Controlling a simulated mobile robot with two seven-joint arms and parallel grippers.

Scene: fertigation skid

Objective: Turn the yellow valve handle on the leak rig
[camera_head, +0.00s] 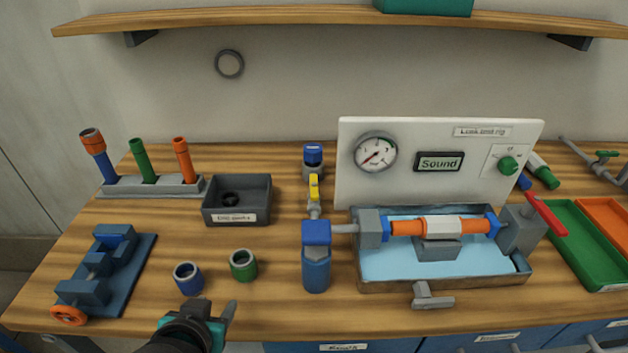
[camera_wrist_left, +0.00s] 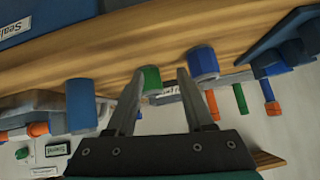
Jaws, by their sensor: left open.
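The yellow valve handle (camera_head: 314,187) is in the head view, on a grey fitting left of the leak rig's white panel (camera_head: 440,190). It lies roughly along the line towards the back, behind a blue cylinder (camera_head: 316,268) at the rig's left end. My left gripper (camera_head: 212,308) is open and empty at the table's front, well left of and nearer than the handle. In the left wrist view its two fingers (camera_wrist_left: 160,76) are apart, with a green ring (camera_wrist_left: 151,79) and a blue ring (camera_wrist_left: 202,64) beyond them. I cannot make out the handle there. My right gripper is not visible.
The rig's water tray (camera_head: 455,284) holds an orange pipe (camera_head: 460,226). A dark box (camera_head: 237,203), a blue vise (camera_head: 105,268) and a rack (camera_head: 150,187) of coloured tubes stand on the left. Bare wood lies between the green ring (camera_head: 243,264) and the blue cylinder.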

